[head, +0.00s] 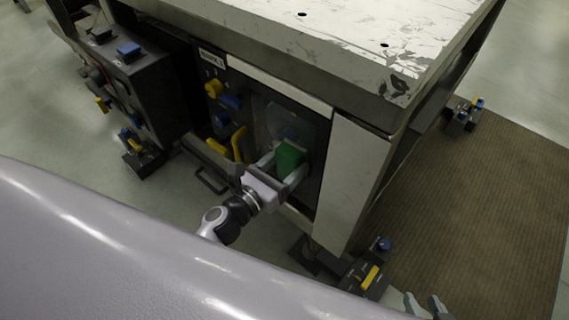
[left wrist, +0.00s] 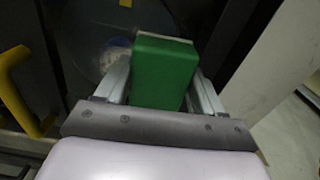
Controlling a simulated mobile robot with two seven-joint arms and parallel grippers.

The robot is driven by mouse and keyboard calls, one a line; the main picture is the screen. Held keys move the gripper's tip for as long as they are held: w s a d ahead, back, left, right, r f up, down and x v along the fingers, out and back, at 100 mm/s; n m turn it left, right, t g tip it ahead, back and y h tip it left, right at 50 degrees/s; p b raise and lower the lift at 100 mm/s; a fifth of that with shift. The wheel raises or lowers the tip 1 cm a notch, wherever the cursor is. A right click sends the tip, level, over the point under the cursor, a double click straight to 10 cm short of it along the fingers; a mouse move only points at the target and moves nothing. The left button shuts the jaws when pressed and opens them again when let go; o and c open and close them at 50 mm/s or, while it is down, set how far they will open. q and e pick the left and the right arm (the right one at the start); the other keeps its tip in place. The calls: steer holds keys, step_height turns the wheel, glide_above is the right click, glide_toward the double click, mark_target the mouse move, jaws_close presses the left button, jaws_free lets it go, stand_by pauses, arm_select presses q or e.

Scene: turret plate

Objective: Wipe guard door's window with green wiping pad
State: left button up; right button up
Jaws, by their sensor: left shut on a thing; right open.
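The green wiping pad (head: 289,157) is between the fingers of my left gripper (head: 281,165), which is shut on it. The pad also shows in the left wrist view (left wrist: 162,70), with a pale layer along its far edge. The guard door's window (head: 285,122) is a dark see-through panel in the front of the machine, directly ahead of the pad; it also fills the upper part of the left wrist view (left wrist: 85,35). I cannot tell whether the pad touches the window. My right gripper (head: 425,304) is open and empty at the bottom right of the head view.
Yellow handles (head: 238,145) stick out left of the window. A dark control box (head: 135,85) with blue and yellow parts stands further left. The machine's pale side panel (head: 345,185) is right of the window. Pedals (head: 368,278) stand on the floor. A brown mat (head: 470,210) lies right.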

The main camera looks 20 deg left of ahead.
mark_target(276, 137)
arm_select(q)
steer(key=shift+w+a+b, duration=0.2)
steer(key=shift+w+a, duration=0.2)
steer(key=shift+a, duration=0.75)
steer(key=shift+w+a+b, duration=0.25)
steer(key=shift+w+a, duration=0.2)
steer(key=shift+a, duration=0.65)
steer(key=shift+w+a+b, duration=0.2)
steer(key=shift+w+a, duration=0.2)
steer(key=shift+a, duration=0.9)
steer(key=shift+r, duration=0.2)
steer(key=shift+r+p, duration=0.7)
steer(key=shift+s+d+f, duration=0.1)
steer(key=shift+s+d, duration=0.05)
steer(key=shift+d, duration=0.4)
steer(key=shift+s+d+b, duration=0.1)
steer(key=shift+s+d, duration=0.25)
steer(key=shift+d, duration=0.7)
steer(key=shift+s+d+b, duration=0.15)
steer(key=shift+s+d, duration=0.2)
steer(key=shift+d, duration=0.65)
steer(key=shift+s+d+b, duration=0.1)
steer(key=shift+s+d, duration=0.25)
steer(key=shift+d, duration=0.7)
steer(key=shift+s, duration=0.1)
